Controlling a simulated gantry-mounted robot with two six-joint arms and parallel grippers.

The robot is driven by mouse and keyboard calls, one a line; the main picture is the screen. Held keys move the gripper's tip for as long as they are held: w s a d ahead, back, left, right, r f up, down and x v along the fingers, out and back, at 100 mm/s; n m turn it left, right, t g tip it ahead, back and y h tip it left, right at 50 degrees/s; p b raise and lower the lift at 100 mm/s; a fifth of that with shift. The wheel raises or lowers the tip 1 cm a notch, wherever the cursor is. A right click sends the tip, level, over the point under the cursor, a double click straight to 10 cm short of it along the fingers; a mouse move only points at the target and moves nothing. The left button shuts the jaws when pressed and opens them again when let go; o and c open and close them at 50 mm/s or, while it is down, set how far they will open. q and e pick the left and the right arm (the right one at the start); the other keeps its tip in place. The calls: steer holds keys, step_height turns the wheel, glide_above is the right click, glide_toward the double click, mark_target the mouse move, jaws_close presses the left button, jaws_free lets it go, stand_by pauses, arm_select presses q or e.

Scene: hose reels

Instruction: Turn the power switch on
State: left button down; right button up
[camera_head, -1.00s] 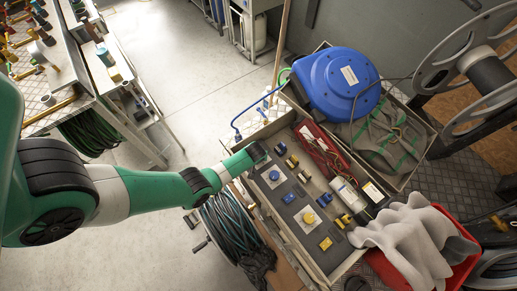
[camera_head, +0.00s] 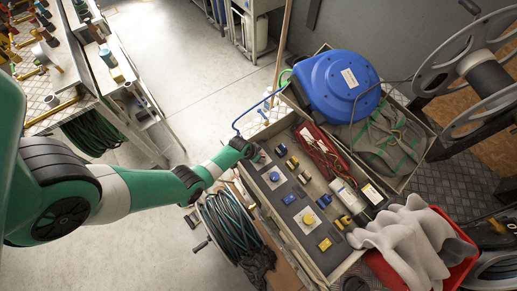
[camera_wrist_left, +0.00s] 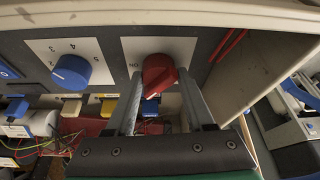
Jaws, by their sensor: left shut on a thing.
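A red rotary power switch (camera_wrist_left: 158,72) sits on a white label plate on the grey control panel (camera_head: 297,217). In the left wrist view it stands between the two fingers of my left gripper (camera_wrist_left: 161,88), which is shut on it. In the head view my left gripper (camera_head: 258,157) is at the panel's upper left end, and the red switch is mostly hidden there. A blue rotary knob (camera_wrist_left: 71,73) with a numbered plate is beside the switch. My right gripper is not in view.
More knobs, including a yellow one (camera_head: 308,219), line the panel. A red bin with grey cloth (camera_head: 413,240) stands at the right. A wound hose reel (camera_head: 226,222) is below my arm.

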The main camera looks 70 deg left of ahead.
arm_select(q)
steer(key=m, duration=0.2)
steer(key=m+h, duration=0.1)
steer(key=shift+a+m+h+b, duration=0.15)
steer(key=shift+m+h+b, duration=0.15)
steer(key=shift+m+b, duration=0.1)
steer(key=m+h, duration=0.1)
steer(key=m, duration=0.2)
steer(key=shift+a+m+h, duration=0.1)
steer(key=shift+m+h, duration=0.6)
steer(key=shift+m, duration=1)
steer(key=shift+c, duration=1.5)
jaws_free()
